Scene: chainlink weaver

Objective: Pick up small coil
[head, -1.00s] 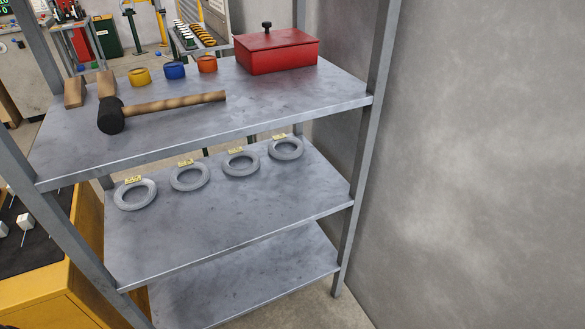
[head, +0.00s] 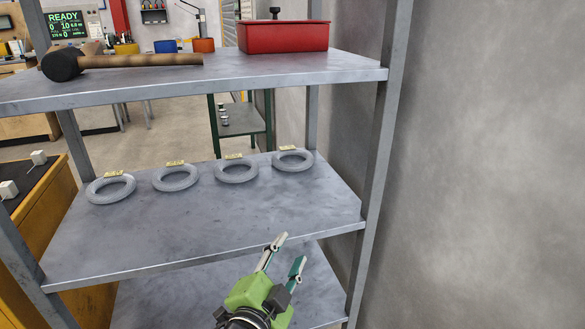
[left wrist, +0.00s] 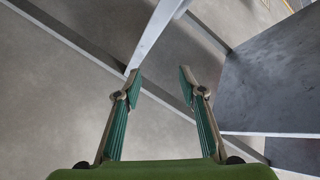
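Several grey ring-shaped coils lie flat in a row on the middle shelf (head: 210,232), each with a small yellow tag at its back edge. From left to right they are a first coil (head: 91,195), a second coil (head: 175,186), a third coil (head: 236,179) and a fourth coil (head: 293,167). They look alike in size, and the tag text is too small to read. My left gripper (head: 287,251) is open and empty in front of the shelf's front edge, below the coils and apart from them. Its open fingers (left wrist: 160,82) also show in the left wrist view. My right gripper is not in view.
The top shelf (head: 300,70) holds a mallet (head: 130,62) and a red box (head: 283,37). A shelf post (head: 375,150) stands to the right, by a grey wall (head: 490,160). A bottom shelf (head: 160,300) lies below. The front of the middle shelf is bare.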

